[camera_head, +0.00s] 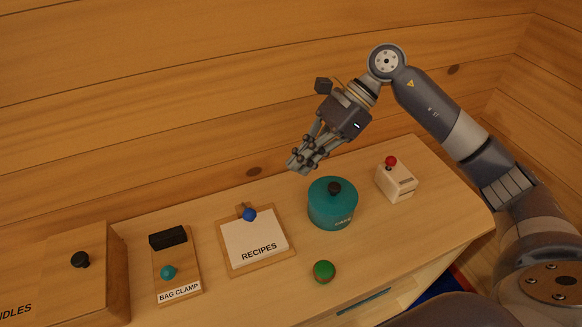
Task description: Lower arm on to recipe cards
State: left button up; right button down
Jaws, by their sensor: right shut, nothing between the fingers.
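The recipe cards (252,238) are a white stack labelled RECIPES on a wooden board (229,262) lying on the counter. A blue ball knob (249,214) sits at the top edge of the cards. My right gripper (297,168) is shut and empty. It is in the air, above and to the right of the recipe board in the picture, behind the teal tin, and touches nothing that I can see. My left gripper is not in the head view.
A teal round tin (332,208) with a dark knob stands right of the cards. A white box (396,182) with a red ball is farther right. A green knob (324,271) is in front. The bag clamp board (177,262) and a wooden box (70,265) are left.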

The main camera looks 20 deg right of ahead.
aim_at(247, 212)
pick_arm(q)
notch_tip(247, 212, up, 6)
jog(key=p, duration=0.5)
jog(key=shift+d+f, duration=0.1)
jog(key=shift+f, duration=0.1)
pick_arm(e)
jog(key=x, duration=1.2)
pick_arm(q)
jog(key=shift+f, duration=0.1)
pick_arm(e)
jog(key=shift+a, duration=0.1)
